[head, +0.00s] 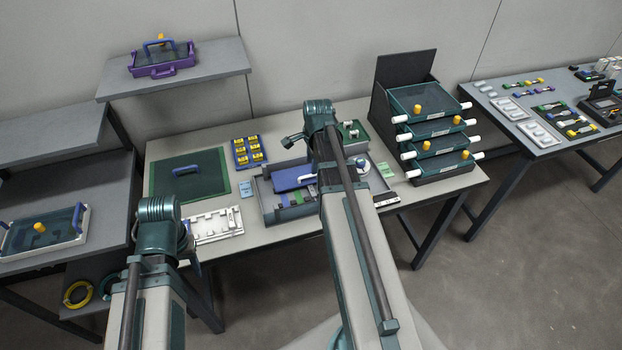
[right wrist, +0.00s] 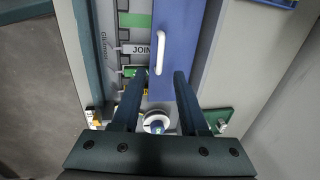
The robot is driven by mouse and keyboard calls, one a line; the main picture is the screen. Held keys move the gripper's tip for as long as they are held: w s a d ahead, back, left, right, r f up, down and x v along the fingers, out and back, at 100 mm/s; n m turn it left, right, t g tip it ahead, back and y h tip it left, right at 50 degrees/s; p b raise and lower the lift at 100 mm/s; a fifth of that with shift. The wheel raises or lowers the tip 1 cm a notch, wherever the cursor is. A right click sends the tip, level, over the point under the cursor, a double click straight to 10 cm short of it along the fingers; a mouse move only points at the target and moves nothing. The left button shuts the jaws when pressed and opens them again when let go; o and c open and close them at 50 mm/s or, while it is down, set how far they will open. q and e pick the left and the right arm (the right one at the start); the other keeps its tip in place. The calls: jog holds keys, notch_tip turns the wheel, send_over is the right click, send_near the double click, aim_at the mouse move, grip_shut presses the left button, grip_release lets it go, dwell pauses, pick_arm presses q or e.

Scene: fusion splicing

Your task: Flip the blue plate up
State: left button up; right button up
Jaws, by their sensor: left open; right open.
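The blue plate (head: 292,177) lies flat over the back part of a grey tray (head: 268,203) on the middle table. In the right wrist view the blue plate (right wrist: 183,30) is a long panel with a white bar handle (right wrist: 160,38) along its edge. My right gripper (right wrist: 159,76) is open and empty. In the head view my right arm hides this gripper. My left arm shows at the lower left, but its gripper fingers are hidden behind it.
A green mat (head: 188,175) with a blue handle and yellow parts in a blue rack (head: 248,152) are to the left. A white holder (head: 215,226) is at the table's front edge. Stacked drawers (head: 436,140) stand right of the tray.

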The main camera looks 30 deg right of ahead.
aim_at(310, 175)
jog(key=f+b, duration=0.2)
jog(key=w+f+b, duration=0.1)
jog(key=f+b, duration=0.1)
jog(key=f, duration=0.1)
jog(key=shift+d+f, duration=0.1)
jog(key=shift+f, duration=0.15)
jog(key=shift+r, duration=0.1)
grip_shut()
dwell(1.2)
